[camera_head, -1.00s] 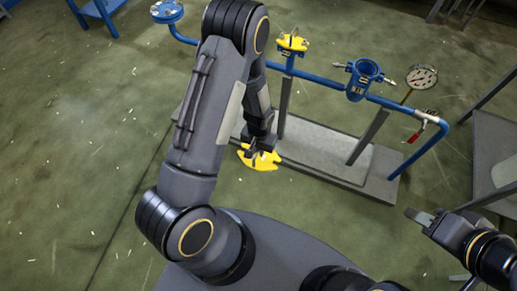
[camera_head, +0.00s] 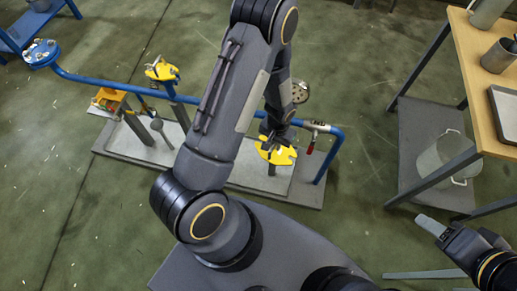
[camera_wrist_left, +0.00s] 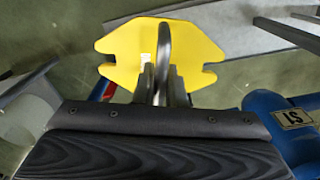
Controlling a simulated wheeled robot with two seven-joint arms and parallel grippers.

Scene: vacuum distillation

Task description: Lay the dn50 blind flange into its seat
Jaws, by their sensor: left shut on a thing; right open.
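The dn50 blind flange is a yellow plate (camera_head: 276,152) with a bent metal handle. My left gripper (camera_head: 273,138) is shut on that handle and holds the plate in front of the right part of the blue pipe. In the left wrist view the plate (camera_wrist_left: 120,50) is beyond the fingers (camera_wrist_left: 160,88). A blue fitting with an "S1"-like label (camera_wrist_left: 292,120) shows at that view's lower right, apart from the plate. My right gripper (camera_head: 432,225) is open and empty at the lower right.
The blue pipe (camera_head: 110,82) stands on posts over a grey base (camera_head: 235,172). Another yellow plate (camera_head: 162,72) tops a pipe stub. A gauge (camera_head: 300,91) and a red-handled valve (camera_head: 311,146) are near my left gripper. A wooden table (camera_head: 470,60) is at right.

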